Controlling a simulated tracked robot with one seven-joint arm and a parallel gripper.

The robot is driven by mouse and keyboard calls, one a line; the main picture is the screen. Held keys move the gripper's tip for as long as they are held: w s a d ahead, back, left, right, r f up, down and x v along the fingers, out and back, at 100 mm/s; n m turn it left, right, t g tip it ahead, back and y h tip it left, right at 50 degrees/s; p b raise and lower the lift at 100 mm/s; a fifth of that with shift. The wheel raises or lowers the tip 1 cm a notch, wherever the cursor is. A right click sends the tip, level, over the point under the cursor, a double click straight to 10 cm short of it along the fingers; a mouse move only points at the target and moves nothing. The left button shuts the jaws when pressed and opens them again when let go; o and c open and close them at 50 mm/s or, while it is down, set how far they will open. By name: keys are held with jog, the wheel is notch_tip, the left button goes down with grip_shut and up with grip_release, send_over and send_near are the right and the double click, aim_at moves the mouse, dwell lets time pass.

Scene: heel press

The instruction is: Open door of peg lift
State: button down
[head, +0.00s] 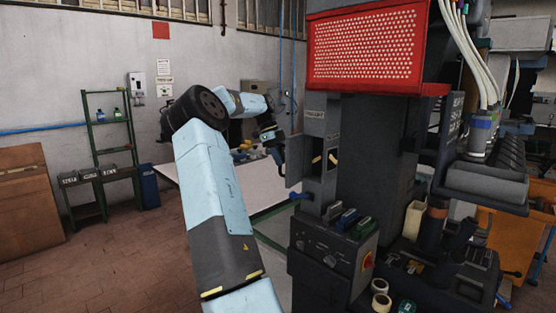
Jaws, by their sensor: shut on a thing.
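The peg lift (315,125) is a narrow grey cabinet on the left side of the press, with a label near its top. Its door (293,169) is a small grey panel that stands swung out to the left of the opening. Yellow-tipped pieces (331,158) show inside the open compartment. My gripper (280,158) is at the door's left edge, at the end of my light-blue arm. It is shut on the door's edge or handle. The fingertips are small and dark here, so the exact grip point is hard to see.
A control box (333,260) with a red switch stands below the peg lift. A blue-ended lever (300,196) sticks out under the door. A pale table (235,190) lies behind my arm. The red perforated guard (366,48) overhangs above. Open floor lies at left.

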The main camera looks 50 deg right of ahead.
jog(key=shift+s+d+r, duration=0.1)
jog(key=shift+s+d, duration=0.05)
jog(key=c, duration=1.3)
grip_release()
jog(key=shift+o, duration=0.9)
jog(key=v, duration=1.3)
jog(key=shift+r, duration=0.3)
